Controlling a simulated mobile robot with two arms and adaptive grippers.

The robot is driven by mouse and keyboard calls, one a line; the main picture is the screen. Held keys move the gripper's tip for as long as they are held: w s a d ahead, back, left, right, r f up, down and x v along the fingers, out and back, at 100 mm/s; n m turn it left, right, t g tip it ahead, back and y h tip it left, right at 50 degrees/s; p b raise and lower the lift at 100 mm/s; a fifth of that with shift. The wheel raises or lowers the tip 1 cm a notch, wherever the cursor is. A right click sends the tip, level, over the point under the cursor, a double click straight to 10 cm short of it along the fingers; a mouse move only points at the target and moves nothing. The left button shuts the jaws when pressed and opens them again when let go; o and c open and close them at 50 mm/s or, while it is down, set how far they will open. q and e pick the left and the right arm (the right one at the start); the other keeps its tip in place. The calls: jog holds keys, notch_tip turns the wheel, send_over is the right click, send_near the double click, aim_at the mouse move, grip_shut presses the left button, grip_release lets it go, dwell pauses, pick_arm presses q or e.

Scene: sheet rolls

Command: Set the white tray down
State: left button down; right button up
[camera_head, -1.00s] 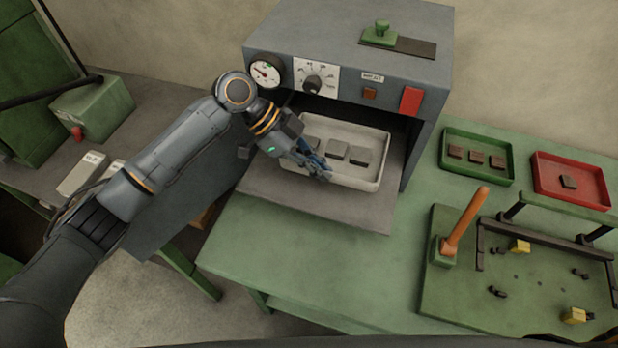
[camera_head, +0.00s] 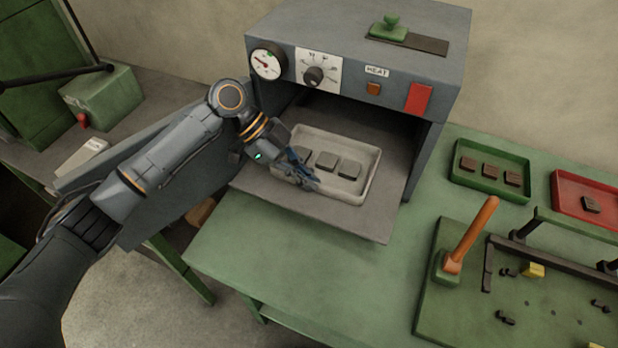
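The white tray (camera_head: 367,190) is a shallow rectangular pan with 3 dark square pieces (camera_head: 326,161) in it. It is in the mouth of the grey oven, over the flat grey shelf (camera_head: 340,219); I cannot tell whether its bottom touches the shelf. My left gripper (camera_head: 304,178) reaches in from the left and is shut on the tray's near left rim. The fingers hide part of that rim. My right gripper is not in view.
The oven (camera_head: 340,35) has a gauge, a dial and a red switch. To its right, a green tray (camera_head: 487,190), a red tray (camera_head: 567,205) and a fixture with an orange handle (camera_head: 472,235) stand on the green bench. Bare bench (camera_head: 300,265) lies before the shelf.

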pick_arm(q)
jog(key=c, duration=1.5)
grip_release()
jog(key=shift+d, duration=0.2)
jog(key=shift+a+r, duration=0.25)
jog(key=shift+r, duration=0.05)
jog(key=p+v, duration=0.3)
jog(key=v, duration=0.3)
jog(key=shift+r, duration=0.15)
jog(key=shift+w+a+r, duration=0.2)
jog(key=shift+a, duration=0.1)
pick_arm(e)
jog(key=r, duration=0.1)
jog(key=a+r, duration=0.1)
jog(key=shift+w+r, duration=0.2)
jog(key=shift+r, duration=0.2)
